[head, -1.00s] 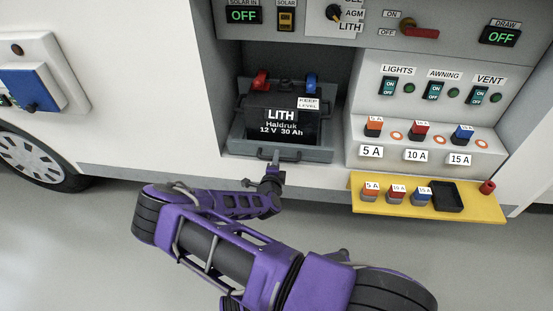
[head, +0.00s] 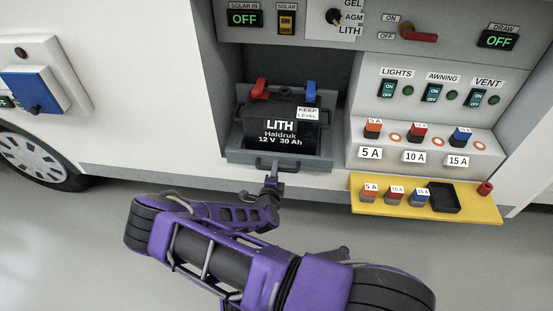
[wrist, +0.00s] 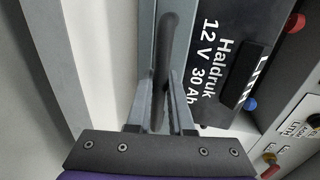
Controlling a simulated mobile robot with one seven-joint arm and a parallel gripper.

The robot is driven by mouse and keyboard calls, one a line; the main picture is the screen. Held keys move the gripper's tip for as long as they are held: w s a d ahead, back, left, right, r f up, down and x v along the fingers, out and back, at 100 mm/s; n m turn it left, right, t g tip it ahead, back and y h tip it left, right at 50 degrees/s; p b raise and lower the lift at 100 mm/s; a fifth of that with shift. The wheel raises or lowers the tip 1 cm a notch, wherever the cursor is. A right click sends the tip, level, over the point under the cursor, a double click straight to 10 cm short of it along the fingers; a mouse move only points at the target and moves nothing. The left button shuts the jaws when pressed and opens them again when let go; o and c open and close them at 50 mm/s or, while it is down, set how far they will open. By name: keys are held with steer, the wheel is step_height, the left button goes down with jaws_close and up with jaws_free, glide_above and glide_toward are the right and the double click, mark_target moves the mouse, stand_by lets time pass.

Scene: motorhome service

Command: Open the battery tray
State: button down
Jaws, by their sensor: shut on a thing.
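The battery tray (head: 238,155) is a grey drawer in the open service bay, partly slid out. It carries a black battery (head: 297,136) marked LITH, Haldruk, 12 V 30 Ah, sitting upright with a red and a blue terminal. The tray's dark bar handle (head: 291,164) runs across its front face. My gripper (head: 271,178) reaches up to the handle from below in the head view. In the wrist view my gripper (wrist: 163,95) has its two fingers shut around the handle bar (wrist: 166,50). The tray's rear is hidden behind the battery.
A yellow shelf (head: 480,208) with several fuses sticks out at the right of the bay. A grey panel with switches (head: 432,92) and fuse sockets stands above it. A blue-covered inlet (head: 35,88) is on the left wall. The floor in front is open.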

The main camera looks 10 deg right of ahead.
steer(key=f+p+v, duration=0.1)
steer(key=f+v, duration=0.1)
steer(key=v, duration=1)
steer(key=s+f+p+v, duration=0.1)
steer(key=f+p+v, duration=0.1)
steer(key=v, duration=1.1)
steer(key=shift+s+a+f, duration=0.25)
steer(key=shift+s+f, duration=0.1)
steer(key=shift+f, duration=0.25)
steer(key=c, duration=0.8)
jaws_free()
steer(key=shift+s+a, duration=0.1)
steer(key=v, duration=1.7)
steer(key=shift+s, duration=0.1)
